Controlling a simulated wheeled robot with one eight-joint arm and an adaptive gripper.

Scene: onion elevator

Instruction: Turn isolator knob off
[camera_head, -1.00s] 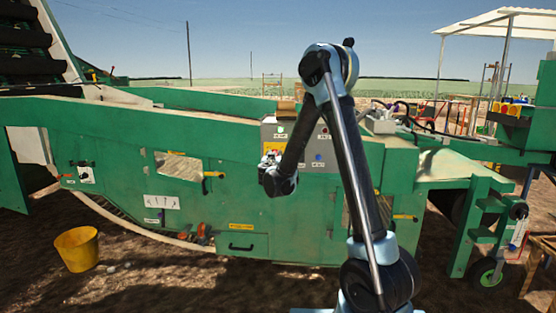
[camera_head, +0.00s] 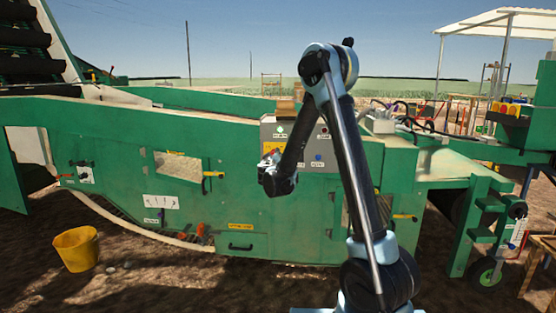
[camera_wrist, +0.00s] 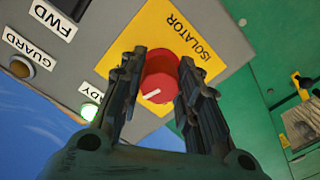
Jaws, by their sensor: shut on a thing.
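The red isolator knob (camera_wrist: 158,78) sits on a yellow plate (camera_wrist: 130,45) marked ISOLATOR on a grey panel. A white pointer line shows on its face, slanted in the wrist view. My gripper (camera_wrist: 162,64) has one dark finger on each side of the knob and is shut on it. In the head view the grey control panel (camera_head: 311,133) stands on the green machine, with a bit of yellow plate (camera_head: 268,147) showing beside my arm. My arm hides the knob and fingertips there.
A lit green lamp (camera_wrist: 89,111) and a dark button (camera_wrist: 21,68) marked GUARD are on the panel near my left finger. The green machine (camera_head: 120,140) fills the middle of the head view. A yellow bucket (camera_head: 76,249) stands on the ground at left.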

